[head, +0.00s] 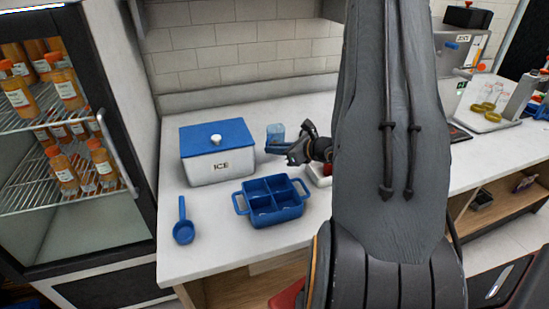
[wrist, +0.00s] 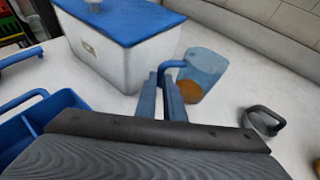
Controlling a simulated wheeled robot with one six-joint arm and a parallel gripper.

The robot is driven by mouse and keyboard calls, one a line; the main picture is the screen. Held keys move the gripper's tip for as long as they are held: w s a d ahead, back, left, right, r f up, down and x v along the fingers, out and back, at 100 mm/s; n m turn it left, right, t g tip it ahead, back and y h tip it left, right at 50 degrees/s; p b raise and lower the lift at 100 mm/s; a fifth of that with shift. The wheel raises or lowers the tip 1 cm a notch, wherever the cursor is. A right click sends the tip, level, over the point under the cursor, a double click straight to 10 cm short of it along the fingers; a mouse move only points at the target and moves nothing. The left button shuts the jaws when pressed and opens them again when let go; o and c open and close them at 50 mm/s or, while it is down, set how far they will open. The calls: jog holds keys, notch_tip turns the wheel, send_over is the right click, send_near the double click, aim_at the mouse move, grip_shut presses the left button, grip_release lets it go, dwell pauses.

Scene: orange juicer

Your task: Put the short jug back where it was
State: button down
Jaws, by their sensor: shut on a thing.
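The short jug (head: 275,132) is a small, see-through blue jug. In the head view it is beside the right end of the ice box. My gripper (head: 278,148) is shut on it from the right. In the wrist view my gripper (wrist: 164,92) has its blue fingers closed on the handle of the jug (wrist: 206,66). An orange-brown patch shows at the jug's bottom. The jug looks upright. I cannot tell whether its base touches the counter.
A white ice box (head: 218,165) with a blue lid stands left of the jug. A blue four-part tray (head: 289,211) and a blue scoop (head: 183,232) lie in front. A dark handle (wrist: 263,120) is right of the jug. Counter behind the jug looks clear.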

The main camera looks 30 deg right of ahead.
jog(key=shift+f+p, duration=0.45)
jog(key=shift+f, duration=1.65)
jog(key=shift+f, duration=0.1)
jog(key=shift+f, duration=0.15)
jog(key=c, duration=1.9)
grip_release()
jog(key=shift+o, duration=0.2)
